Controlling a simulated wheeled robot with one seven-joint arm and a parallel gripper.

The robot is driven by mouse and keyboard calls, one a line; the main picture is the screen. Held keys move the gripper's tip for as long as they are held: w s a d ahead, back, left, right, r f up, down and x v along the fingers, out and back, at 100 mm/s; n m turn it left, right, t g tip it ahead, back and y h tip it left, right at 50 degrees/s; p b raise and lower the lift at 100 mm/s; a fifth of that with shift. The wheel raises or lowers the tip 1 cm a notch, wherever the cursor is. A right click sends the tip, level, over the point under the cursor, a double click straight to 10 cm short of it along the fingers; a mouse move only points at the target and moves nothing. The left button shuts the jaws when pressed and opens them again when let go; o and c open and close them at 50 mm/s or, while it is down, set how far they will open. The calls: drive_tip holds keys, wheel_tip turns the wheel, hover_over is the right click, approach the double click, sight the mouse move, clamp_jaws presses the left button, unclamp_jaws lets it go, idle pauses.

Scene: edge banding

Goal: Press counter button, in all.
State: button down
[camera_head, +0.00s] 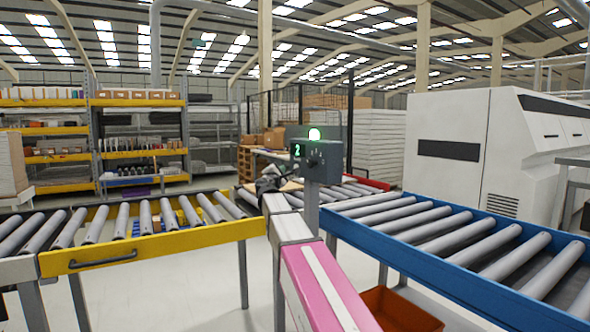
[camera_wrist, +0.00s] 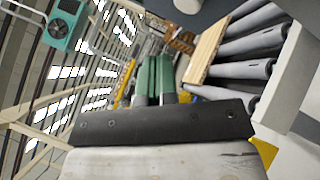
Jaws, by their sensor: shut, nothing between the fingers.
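My gripper (camera_head: 268,182) is left of the post and below the box, apart from the box face and small in this view. In the wrist view my green fingers (camera_wrist: 158,66) are together with nothing between them, and the counter box is not clearly identifiable.
A yellow-sided conveyor (camera_head: 150,248) lies left and a blue-sided one (camera_head: 450,262) right. A wooden board (camera_wrist: 205,52) lies by the rollers in the wrist view. An orange bin (camera_head: 400,310) sits low at the front. A white machine (camera_head: 480,150) stands at right.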

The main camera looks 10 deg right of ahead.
drive_tip(key=shift+w+d, duration=0.2)
drive_tip(key=shift+d, duration=0.45)
drive_tip(key=shift+w+d, duration=0.2)
drive_tip(key=shift+d, duration=0.45)
drive_tip(key=shift+d, duration=0.15)
idle(1.1)
drive_tip(key=shift+w+d, duration=0.15)
drive_tip(key=shift+d, duration=0.1)
idle(0.5)
drive_tip(key=shift+w+d+r, duration=0.1)
drive_tip(key=shift+w+d, duration=0.15)
drive_tip(key=shift+d, duration=0.15)
idle(0.4)
drive_tip(key=shift+w+d+r, duration=0.15)
drive_tip(key=shift+w+d, duration=0.05)
drive_tip(key=shift+w, duration=0.1)
idle(0.7)
drive_tip(key=shift+s+a, duration=0.2)
idle(0.5)
drive_tip(key=shift+s+a+f, duration=0.1)
drive_tip(key=shift+s+a, duration=0.25)
drive_tip(key=shift+a, duration=0.45)
drive_tip(key=shift+s+a+f, duration=0.1)
drive_tip(key=shift+s+a, duration=0.3)
drive_tip(key=shift+a, duration=0.4)
drive_tip(key=shift+s+a+f, duration=0.1)
drive_tip(key=shift+s+a, duration=0.25)
drive_tip(key=shift+a, duration=0.45)
